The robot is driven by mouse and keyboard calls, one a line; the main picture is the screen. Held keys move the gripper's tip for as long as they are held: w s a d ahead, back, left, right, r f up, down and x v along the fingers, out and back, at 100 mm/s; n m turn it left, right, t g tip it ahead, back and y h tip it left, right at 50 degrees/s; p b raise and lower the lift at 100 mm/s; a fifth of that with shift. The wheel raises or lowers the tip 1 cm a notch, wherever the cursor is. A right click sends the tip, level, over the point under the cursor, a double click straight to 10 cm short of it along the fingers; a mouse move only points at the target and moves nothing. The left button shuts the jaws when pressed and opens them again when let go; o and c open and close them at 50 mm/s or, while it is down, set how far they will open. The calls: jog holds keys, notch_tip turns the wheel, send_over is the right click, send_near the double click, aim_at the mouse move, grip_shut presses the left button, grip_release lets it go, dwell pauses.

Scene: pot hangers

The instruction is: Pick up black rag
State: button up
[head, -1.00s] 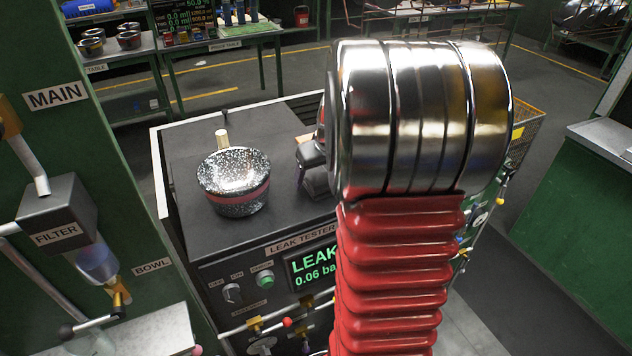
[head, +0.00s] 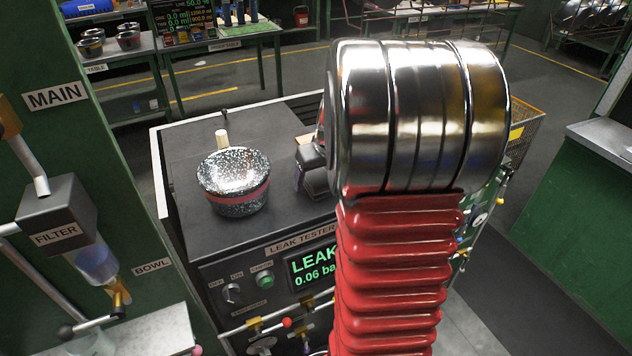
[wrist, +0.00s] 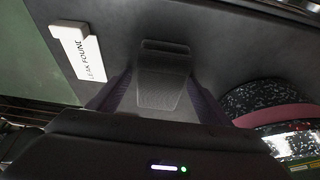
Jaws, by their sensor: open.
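My gripper (head: 313,170) shows only in part as a dark shape left of my metal wrist joint, low over the leak tester's black top. It is open. In the wrist view, a dark grey part with a textured face (wrist: 162,85) stands in the middle, with dark purplish sides flanking it.
A speckled pot with a pink band (head: 236,190) stands left of my gripper, and at the right in the wrist view (wrist: 275,110). A white "leak found" sign (wrist: 82,52) is at the upper left there. The leak tester (head: 190,150) has bare top around the pot.

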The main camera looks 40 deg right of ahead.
aim_at(317, 174)
jog(key=shift+c, duration=0.6)
jog(key=c, duration=1)
jog(key=shift+r, duration=0.1)
notch_tip(317, 174, up, 10)
jog(key=shift+r, duration=0.2)
jog(key=o, duration=0.4)
jog(key=c, duration=0.6)
